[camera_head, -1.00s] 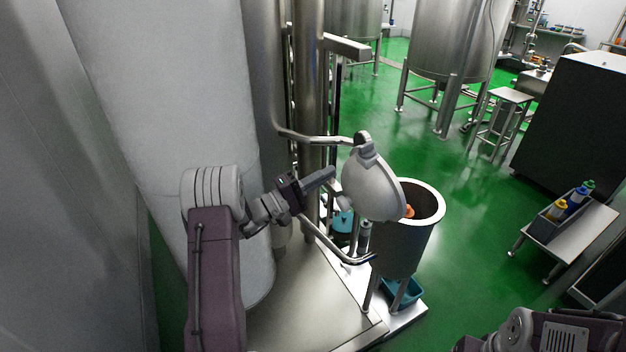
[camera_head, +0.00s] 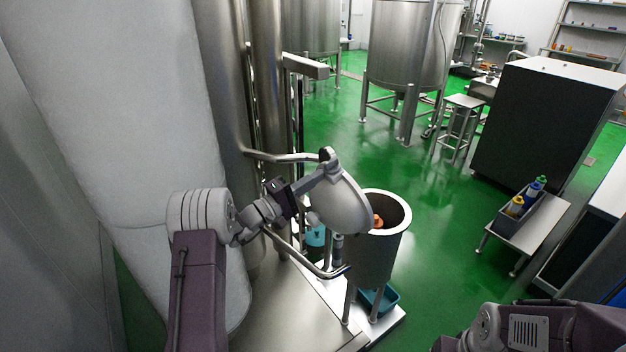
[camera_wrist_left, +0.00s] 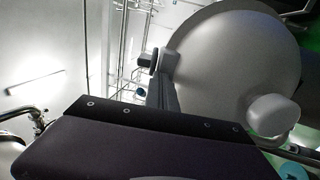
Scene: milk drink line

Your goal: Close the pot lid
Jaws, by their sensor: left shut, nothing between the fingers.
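The pot lid (camera_head: 343,203) is a grey dome, standing open and steeply tilted at the left rim of the pot (camera_head: 374,258). The pot is a grey cylinder on legs, with its mouth uncovered on the right and something orange inside. My left gripper (camera_head: 318,177) is shut and empty at the lid's outer, left side, near its upper edge. I cannot tell whether it touches the lid. In the left wrist view the lid (camera_wrist_left: 235,55) fills the upper right, with a rounded grey knob (camera_wrist_left: 272,114), beside the shut fingers (camera_wrist_left: 160,68). My right gripper is out of view.
A bent metal rail (camera_head: 285,157) and a vertical steel column stand close behind my left arm. A teal bin (camera_head: 378,300) sits below the pot. A low table (camera_head: 537,232) with bottles is at the right. Green floor is clear right of the pot.

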